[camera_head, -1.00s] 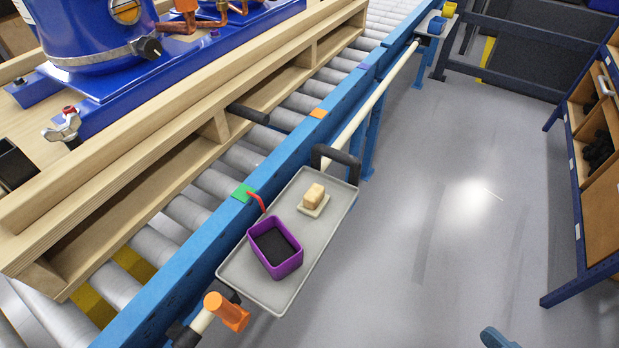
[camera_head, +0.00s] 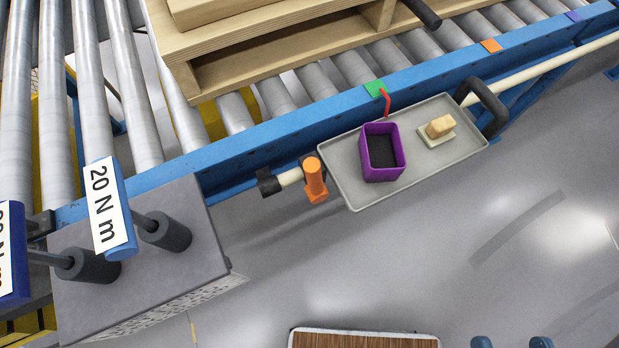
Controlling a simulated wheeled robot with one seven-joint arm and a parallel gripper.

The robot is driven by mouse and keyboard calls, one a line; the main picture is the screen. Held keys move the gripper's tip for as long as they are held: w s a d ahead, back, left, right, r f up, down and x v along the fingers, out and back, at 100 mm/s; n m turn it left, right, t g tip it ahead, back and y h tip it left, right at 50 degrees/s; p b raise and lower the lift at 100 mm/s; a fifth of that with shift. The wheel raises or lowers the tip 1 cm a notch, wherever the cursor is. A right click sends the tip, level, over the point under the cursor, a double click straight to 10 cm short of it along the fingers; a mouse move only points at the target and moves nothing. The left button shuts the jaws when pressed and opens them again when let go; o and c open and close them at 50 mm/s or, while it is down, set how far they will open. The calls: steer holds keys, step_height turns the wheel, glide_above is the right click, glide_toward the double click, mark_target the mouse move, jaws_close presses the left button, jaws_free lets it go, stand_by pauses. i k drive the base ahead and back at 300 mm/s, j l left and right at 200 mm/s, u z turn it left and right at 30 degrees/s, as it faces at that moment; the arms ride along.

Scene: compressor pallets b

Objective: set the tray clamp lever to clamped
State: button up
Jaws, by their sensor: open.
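The grey tray (camera_head: 350,183) sits along the blue conveyor rail. A purple open box (camera_head: 382,170) and a tan block on a pale base (camera_head: 438,128) are on it. An orange lever-like handle (camera_head: 314,178) hangs on the pale bar just left of the tray, pointing down in the picture. A thin red lever (camera_head: 387,103) stands at the tray's rail-side edge by a green tag. I cannot tell for certain which one is the tray clamp lever, or its setting. My gripper (camera_head: 511,343) shows only as two separated blue tips at the bottom edge, open, empty and well away from the tray.
A dark looped handle (camera_head: 484,106) rises at the tray's right end. A grey stand (camera_head: 150,260) with blue "20 N m" tools is at the left. A brown slatted panel (camera_head: 365,340) shows at the bottom. The floor between tray and gripper is clear.

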mark_target(316, 191)
steer(key=l+u, duration=0.2)
steer(key=u, duration=0.2)
steer(key=l+u, duration=0.15)
steer(key=u, duration=0.2)
steer(key=l+u, duration=0.2)
steer(key=u, duration=0.2)
steer(key=k+l+u, duration=0.1)
steer(key=u, duration=0.3)
